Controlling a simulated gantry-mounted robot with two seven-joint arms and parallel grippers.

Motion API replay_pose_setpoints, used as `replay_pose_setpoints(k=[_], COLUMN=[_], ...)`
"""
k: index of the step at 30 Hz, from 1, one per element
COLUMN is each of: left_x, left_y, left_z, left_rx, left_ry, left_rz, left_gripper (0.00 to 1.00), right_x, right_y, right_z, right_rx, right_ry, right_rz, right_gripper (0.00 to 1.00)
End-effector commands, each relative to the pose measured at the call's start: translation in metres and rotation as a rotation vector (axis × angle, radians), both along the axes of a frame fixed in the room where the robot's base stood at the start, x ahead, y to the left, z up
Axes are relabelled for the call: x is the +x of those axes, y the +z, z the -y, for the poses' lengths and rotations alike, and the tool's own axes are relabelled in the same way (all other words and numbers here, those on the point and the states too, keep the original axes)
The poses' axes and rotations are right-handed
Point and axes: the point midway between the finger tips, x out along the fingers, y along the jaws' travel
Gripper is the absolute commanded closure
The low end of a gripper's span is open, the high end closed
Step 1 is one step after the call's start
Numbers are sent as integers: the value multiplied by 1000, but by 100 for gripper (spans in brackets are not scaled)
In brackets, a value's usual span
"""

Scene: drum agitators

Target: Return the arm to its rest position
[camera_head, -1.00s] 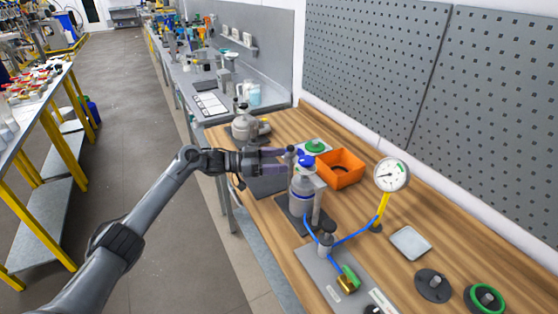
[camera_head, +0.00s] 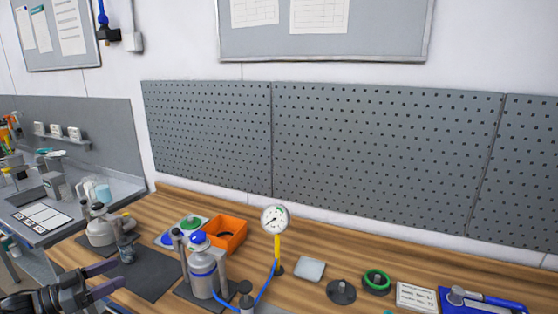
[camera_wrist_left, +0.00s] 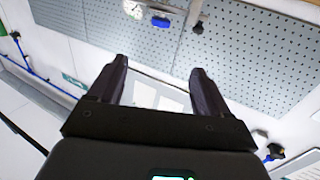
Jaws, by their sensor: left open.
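My left gripper (camera_head: 118,278) is at the lower left of the head view, with its two purple-grey fingers apart and nothing between them. It is over the left front of the bench, left of the blue-capped bottle (camera_head: 203,275) and apart from it. In the left wrist view its two dark fingers (camera_wrist_left: 158,75) are also spread and empty, with wall and pegboard behind them. Most of my left arm is out of the head view. My right gripper is not in view.
The wooden bench (camera_head: 330,292) carries an orange bin (camera_head: 228,232), a pressure gauge (camera_head: 275,219) on a yellow stem, a grey canister (camera_head: 101,230) and a green ring (camera_head: 376,280). Pegboards (camera_head: 380,150) line the wall behind. A small dark cylinder (camera_head: 126,250) stands near my gripper.

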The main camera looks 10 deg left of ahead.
Motion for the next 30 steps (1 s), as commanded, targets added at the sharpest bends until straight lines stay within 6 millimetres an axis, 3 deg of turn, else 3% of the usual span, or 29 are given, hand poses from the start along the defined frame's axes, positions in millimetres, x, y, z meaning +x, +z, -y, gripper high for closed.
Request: replay_pose_setpoints(k=[1, 8, 14, 17, 24, 27, 30], left_x=[-5, -20, -44, -66, -145, -184, -215], left_y=[-23, -88, -154, -194, -294, -321, -326], left_z=[2, 23, 64, 102, 233, 292, 331], left_rx=[-4, -43, -90, -126, -131, -77, 4], left_ry=[-3, -25, -75, -118, -143, -82, 33], left_rz=[-37, -134, -223, -267, -384, -428, -476], left_gripper=[22, 22, 22, 22, 22, 22, 22], right_x=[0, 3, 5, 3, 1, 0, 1], right_y=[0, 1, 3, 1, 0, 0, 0], right_z=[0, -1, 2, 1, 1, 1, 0], right_rx=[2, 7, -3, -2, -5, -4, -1], right_ry=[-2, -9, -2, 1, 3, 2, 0], right_rz=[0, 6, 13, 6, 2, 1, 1], right_gripper=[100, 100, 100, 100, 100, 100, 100])
